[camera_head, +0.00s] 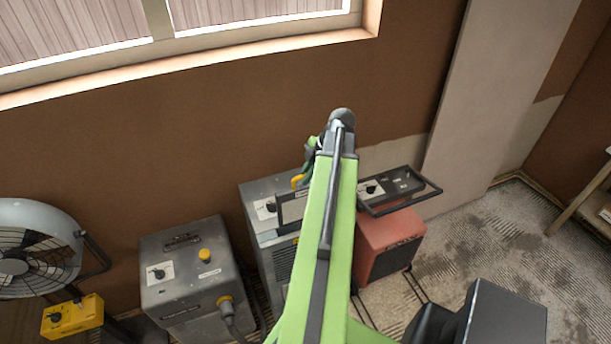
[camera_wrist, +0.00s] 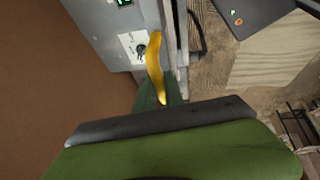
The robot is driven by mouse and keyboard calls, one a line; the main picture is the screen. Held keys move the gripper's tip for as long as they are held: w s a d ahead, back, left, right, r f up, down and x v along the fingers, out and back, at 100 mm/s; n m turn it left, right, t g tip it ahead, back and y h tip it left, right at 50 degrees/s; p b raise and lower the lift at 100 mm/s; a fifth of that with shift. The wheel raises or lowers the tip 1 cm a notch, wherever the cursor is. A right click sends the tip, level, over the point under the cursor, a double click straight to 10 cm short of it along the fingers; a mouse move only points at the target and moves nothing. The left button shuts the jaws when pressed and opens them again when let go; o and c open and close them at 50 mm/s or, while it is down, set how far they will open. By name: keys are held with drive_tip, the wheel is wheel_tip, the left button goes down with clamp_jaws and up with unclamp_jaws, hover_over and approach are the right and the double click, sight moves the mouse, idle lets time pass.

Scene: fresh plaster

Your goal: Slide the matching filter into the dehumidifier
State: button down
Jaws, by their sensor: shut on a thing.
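A grey machine with a louvred front (camera_head: 283,262), perhaps the dehumidifier, stands by the wall, partly behind my green arm. Its top, with a white dial label, shows in the wrist view (camera_wrist: 105,25). My gripper (camera_head: 309,156) is over this machine's back edge, its fingers largely hidden. It is shut on a curved yellow piece (camera_head: 297,181), which also shows in the wrist view (camera_wrist: 156,60) beside the dial label. I cannot tell whether this piece belongs to a filter or whether it touches the machine. I make out no filter panel or slot.
A red machine (camera_head: 388,243) with a black handle frame (camera_head: 432,192) stands to the right. A grey box with a yellow knob (camera_head: 184,264) and a fan (camera_head: 38,248) stand to the left. Ridged floor at right (camera_head: 495,240) is mostly clear.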

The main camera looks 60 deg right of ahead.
drive_tip(key=shift+f+b, duration=9.5)
drive_tip(key=shift+f, duration=0.35)
drive_tip(key=shift+f+b, duration=0.55)
drive_tip(key=shift+b, duration=0.05)
drive_tip(key=c, duration=1.3)
unclamp_jaws()
drive_tip(key=shift+c, duration=0.2)
drive_tip(key=p+v, duration=1.6)
drive_tip(key=v, duration=0.1)
drive_tip(key=shift+r, duration=0.25)
drive_tip(key=shift+s, duration=0.1)
